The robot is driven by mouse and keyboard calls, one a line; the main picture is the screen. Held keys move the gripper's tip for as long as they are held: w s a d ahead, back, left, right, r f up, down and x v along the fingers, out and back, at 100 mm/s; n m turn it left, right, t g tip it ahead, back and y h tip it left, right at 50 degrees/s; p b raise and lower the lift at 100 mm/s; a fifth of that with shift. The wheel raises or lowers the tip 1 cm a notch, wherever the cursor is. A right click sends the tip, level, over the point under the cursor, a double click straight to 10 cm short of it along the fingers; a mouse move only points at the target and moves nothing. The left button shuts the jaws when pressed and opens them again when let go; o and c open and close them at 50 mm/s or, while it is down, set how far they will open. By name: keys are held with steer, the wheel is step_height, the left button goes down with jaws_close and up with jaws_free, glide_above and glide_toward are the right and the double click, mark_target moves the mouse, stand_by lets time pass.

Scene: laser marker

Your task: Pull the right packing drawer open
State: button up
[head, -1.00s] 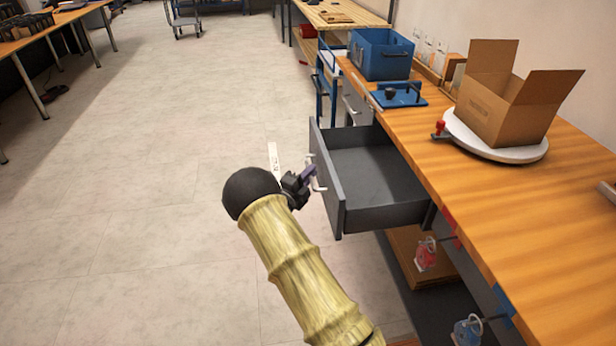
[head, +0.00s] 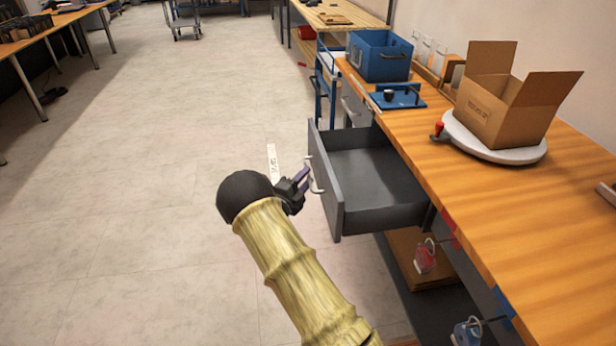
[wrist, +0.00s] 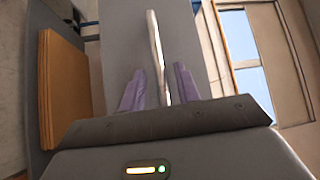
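A grey drawer (head: 328,190) under the wooden workbench stands pulled well out, and its inside looks empty. Its pale bar handle (head: 317,176) is on the front panel, facing my arm. My gripper (head: 304,179) is just in front of this handle. In the wrist view the handle (wrist: 153,45) runs as a long pale bar between the two purple fingers of my gripper (wrist: 160,80). The fingers are apart, with a gap to the bar on each side. Whether the fingertips still reach around the bar is hard to tell.
The workbench (head: 500,215) holds an open cardboard box (head: 490,110) on a round white plate, a blue bin (head: 380,57) and a blue fixture (head: 397,96). Red and blue padlock-like items hang below the bench. The floor (head: 150,200) left of my arm is clear.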

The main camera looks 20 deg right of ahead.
steer(key=v, duration=1.5)
steer(key=shift+s+a, duration=0.3)
steer(key=shift+f, duration=0.1)
steer(key=shift+d, duration=0.15)
